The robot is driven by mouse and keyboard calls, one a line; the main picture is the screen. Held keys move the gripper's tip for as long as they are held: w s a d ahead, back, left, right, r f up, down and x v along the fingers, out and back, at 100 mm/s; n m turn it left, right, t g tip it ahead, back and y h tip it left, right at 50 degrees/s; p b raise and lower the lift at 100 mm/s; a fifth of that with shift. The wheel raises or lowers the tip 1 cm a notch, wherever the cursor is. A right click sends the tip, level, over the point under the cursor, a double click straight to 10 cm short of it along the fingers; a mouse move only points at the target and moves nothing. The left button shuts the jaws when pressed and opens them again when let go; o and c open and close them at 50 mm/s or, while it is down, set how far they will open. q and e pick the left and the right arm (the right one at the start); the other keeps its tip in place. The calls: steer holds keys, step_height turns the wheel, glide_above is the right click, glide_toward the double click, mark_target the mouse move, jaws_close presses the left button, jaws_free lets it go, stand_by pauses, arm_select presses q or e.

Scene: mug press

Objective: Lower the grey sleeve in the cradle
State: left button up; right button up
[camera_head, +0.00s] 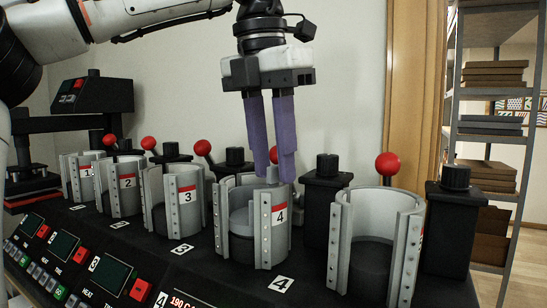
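The cradle numbered 4 (279,239) is an open metal ring with riveted flanges and a red-striped label, on the dark press bench. A grey round body (240,222), which looks like the grey sleeve, shows inside it through the front gap. My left gripper (274,176) points straight down over the rear right of this cradle. Its two purple fingers are close together, with a narrow gap. A small grey piece shows between the fingertips; I cannot tell whether they grip it or it lies behind. My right gripper is not in view.
Cradles 1 (87,172), 2 (128,182) and 3 (187,195) stand in a row to the left. Another cradle (411,240) stands at right, with a red-knobbed lever (388,164) behind it. Control panels line the front left. A shelf rack (453,95) stands at far right.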

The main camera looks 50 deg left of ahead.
arm_select(q)
step_height(320, 180, up, 10)
steer(key=s+p, duration=0.1)
steer(key=p, duration=0.2)
steer(key=shift+s+p, duration=0.3)
steer(key=shift+p, duration=0.1)
steer(key=shift+d, duration=0.1)
